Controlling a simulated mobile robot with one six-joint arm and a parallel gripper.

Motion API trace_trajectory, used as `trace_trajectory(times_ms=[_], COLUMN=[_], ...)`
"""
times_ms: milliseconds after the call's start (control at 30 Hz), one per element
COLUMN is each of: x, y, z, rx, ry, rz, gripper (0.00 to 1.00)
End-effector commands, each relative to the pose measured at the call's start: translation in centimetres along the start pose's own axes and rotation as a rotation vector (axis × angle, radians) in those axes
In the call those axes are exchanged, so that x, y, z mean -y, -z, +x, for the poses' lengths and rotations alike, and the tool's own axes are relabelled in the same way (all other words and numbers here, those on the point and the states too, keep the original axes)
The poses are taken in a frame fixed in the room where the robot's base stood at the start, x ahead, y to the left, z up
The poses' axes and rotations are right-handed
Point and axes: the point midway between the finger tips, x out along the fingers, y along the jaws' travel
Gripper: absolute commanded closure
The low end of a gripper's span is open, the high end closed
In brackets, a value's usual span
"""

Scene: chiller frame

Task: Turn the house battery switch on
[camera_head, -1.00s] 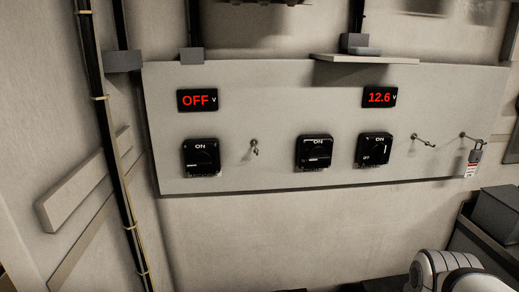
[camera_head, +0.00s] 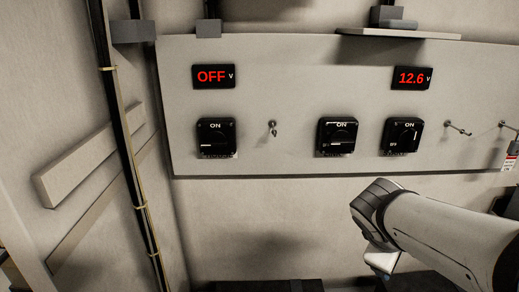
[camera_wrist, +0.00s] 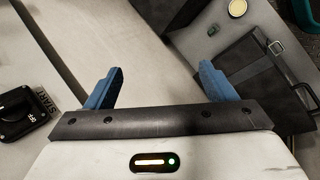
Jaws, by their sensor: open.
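Three black rotary switches sit on the pale wall panel (camera_head: 290,80): a left switch (camera_head: 216,137), a middle switch (camera_head: 337,136) and a right switch (camera_head: 402,136). Their ON marks show at the top. The left and middle handles look roughly horizontal, the right one closer to upright. I cannot read which is the house switch. A display (camera_head: 214,76) above the left switch reads OFF; another (camera_head: 411,77) above the right reads 12.6. In the wrist view my gripper (camera_wrist: 161,70) is open and empty, with a black switch (camera_wrist: 16,115) labelled START to its left.
A small hook (camera_head: 272,129) sits right of the left switch; another (camera_head: 457,128) is further right. A red-and-white tag (camera_head: 510,163) hangs at the right edge. A shelf (camera_head: 398,34) juts out above the right display. Dark cables (camera_head: 118,120) run down the left wall.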

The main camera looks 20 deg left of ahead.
Motion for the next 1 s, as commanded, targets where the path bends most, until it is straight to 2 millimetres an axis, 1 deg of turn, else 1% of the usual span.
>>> trace_trajectory(times_ms=[33,67,100,133,167,200,233,267,300,333,367,400,500,600,700,767,833,1000], x=[-0.9,-1.7,-2.6,-3.2,-3.6,-4.0,-4.1,-4.0,-3.8,-3.4,-2.9,-2.0,0.3,2.4,3.6,3.7,3.4,1.7], y=[3.1,4.8,7.3,9.3,11.4,14.3,16.5,18.8,21.6,23.7,25.7,28.1,32.9,35.9,37.4,38.0,38.6,40.5], z=[0.0,-0.3,-1.0,-1.6,-2.4,-3.5,-4.5,-5.7,-7.2,-8.5,-9.8,-11.6,-15.6,-18.6,-20.3,-20.7,-20.6,-19.7], rx=[-0.016,-0.022,-0.027,-0.031,-0.033,-0.034,-0.033,-0.031,-0.025,-0.018,-0.010,0.001,0.037,0.072,0.096,0.105,0.109,0.109], ry=[-0.089,-0.149,-0.232,-0.297,-0.364,-0.457,-0.528,-0.601,-0.699,-0.772,-0.844,-0.936,-1.141,-1.290,-1.373,-1.397,-1.404,-1.401], rz=[-0.181,-0.289,-0.429,-0.534,-0.637,-0.771,-0.868,-0.962,-1.077,-1.159,-1.234,-1.323,-1.494,-1.597,-1.648,-1.662,-1.668,-1.665], gripper=[0.19,0.16,0.16,0.16,0.16,0.16,0.16,0.16,0.16,0.16,0.16,0.16,0.16,0.16,0.16,0.16,0.16,0.16])
